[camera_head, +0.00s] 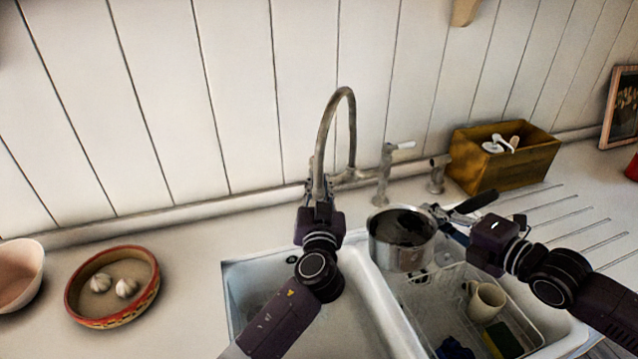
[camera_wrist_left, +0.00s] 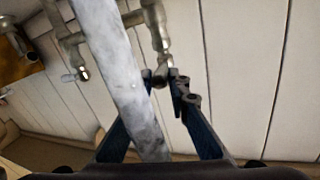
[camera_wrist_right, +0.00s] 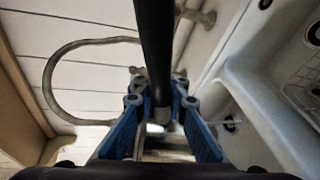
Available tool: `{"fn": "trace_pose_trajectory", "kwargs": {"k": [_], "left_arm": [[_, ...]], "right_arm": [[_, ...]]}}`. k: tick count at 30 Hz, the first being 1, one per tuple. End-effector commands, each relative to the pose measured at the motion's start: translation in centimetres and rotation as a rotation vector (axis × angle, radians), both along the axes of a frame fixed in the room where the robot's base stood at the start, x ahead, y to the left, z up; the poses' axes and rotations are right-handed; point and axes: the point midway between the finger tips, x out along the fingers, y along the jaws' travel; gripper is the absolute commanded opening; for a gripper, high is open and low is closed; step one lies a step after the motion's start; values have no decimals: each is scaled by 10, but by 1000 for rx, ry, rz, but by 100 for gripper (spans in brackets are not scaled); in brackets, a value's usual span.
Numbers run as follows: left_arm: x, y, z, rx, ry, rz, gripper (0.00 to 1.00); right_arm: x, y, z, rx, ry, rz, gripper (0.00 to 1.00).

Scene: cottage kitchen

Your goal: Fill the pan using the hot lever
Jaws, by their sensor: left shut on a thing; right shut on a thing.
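The tap spout (camera_head: 326,125) arches over the sink's left basin (camera_head: 262,275). My left gripper (camera_head: 317,190) is behind the spout, shut on the tap's left lever, which is mostly hidden. In the left wrist view the grey spout (camera_wrist_left: 112,70) crosses in front of the fingers (camera_wrist_left: 164,80). The right lever (camera_head: 390,165) has a white handle and stands free. The metal pan (camera_head: 400,256) is held level, right of the spout, with a dark inside. My right gripper (camera_head: 452,218) is shut on its black handle (camera_wrist_right: 155,45). I cannot tell whether water runs.
A dish rack (camera_head: 425,310) with a mug (camera_head: 485,300) and a sponge sits in the right basin. A wooden box (camera_head: 490,165) stands on the counter behind my right gripper. A bowl with garlic (camera_head: 110,320) is at the left. The left basin is clear.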

Motion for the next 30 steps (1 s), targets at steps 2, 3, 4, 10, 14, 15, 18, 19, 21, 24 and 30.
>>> {"fn": "trace_pose_trajectory", "kwargs": {"k": [2,3,4,10,14,15,18,19,21,24,30], "left_arm": [[0,0,0,0,0,0,0],[0,0,0,0,1,0,0],[0,0,0,0,1,0,0],[0,1,-1,0,2,-7,0],[0,4,-3,1,7,-31,0],[0,5,-3,2,8,-43,0],[0,10,-4,1,10,-86,0],[0,11,-4,0,10,-102,0],[0,15,-4,2,8,-144,0],[1,22,-4,6,7,-214,0],[3,36,-2,13,0,-373,0]], "right_arm": [[0,0,2,3,-4,1,0],[0,0,2,3,-4,1,0],[0,0,2,3,-4,1,0],[0,0,2,3,-4,1,0],[0,0,2,3,-4,1,0],[0,0,2,3,-4,1,0],[0,0,2,3,-4,1,0],[0,0,2,3,-4,1,0],[0,0,2,3,-4,1,0],[0,0,2,3,-4,1,0],[0,0,2,3,-4,1,0]]}}
